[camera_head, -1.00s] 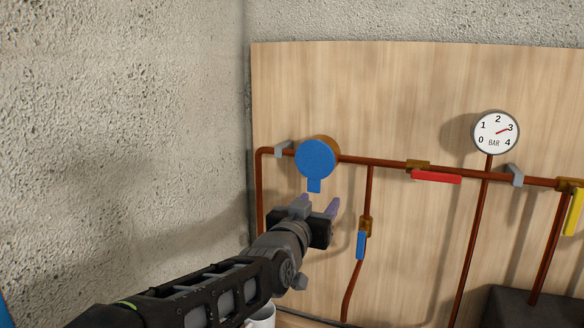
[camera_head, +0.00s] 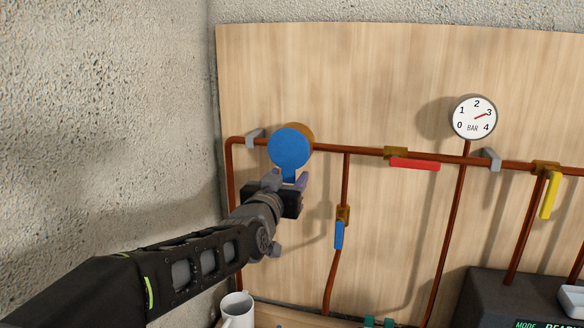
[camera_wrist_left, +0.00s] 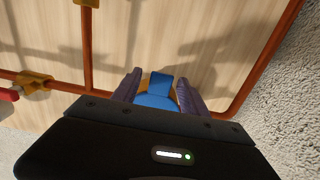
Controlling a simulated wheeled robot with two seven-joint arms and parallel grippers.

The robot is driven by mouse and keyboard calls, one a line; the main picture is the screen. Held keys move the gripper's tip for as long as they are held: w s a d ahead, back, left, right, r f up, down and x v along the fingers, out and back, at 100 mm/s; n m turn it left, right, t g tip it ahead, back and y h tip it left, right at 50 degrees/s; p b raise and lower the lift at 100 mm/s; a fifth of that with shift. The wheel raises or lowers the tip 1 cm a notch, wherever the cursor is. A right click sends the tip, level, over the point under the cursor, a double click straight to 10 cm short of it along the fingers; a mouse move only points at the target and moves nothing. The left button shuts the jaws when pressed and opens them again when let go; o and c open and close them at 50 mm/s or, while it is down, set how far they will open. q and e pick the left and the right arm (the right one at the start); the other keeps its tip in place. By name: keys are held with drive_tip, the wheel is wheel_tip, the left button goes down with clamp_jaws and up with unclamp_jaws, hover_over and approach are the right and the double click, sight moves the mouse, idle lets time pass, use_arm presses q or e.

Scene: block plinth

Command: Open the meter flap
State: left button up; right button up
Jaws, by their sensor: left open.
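The meter's round blue flap (camera_head: 290,148) is closed over the brass meter body (camera_head: 307,134) on the copper pipe at the left of the board. Its small tab points down. My left gripper (camera_head: 290,181) is open just below the flap, with the lower tab between or right at its fingers. In the left wrist view the blue tab (camera_wrist_left: 161,82) shows between the two purple fingers (camera_wrist_left: 160,90), with a gap visible on each side. The wrist body hides most of the flap there. My right gripper is not in view.
A red-handled valve (camera_head: 414,165), a blue-handled valve (camera_head: 339,234) and a yellow-handled valve (camera_head: 550,195) sit on the pipes. A pressure gauge (camera_head: 473,118) is at the upper right. A white mug (camera_head: 237,311) stands below my left arm. A concrete wall (camera_head: 100,120) is close on the left.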

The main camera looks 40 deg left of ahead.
use_arm(q)
drive_tip(key=shift+p+x, duration=0.6)
drive_tip(key=shift+x, duration=1.4)
drive_tip(key=shift+c, duration=0.4)
clamp_jaws()
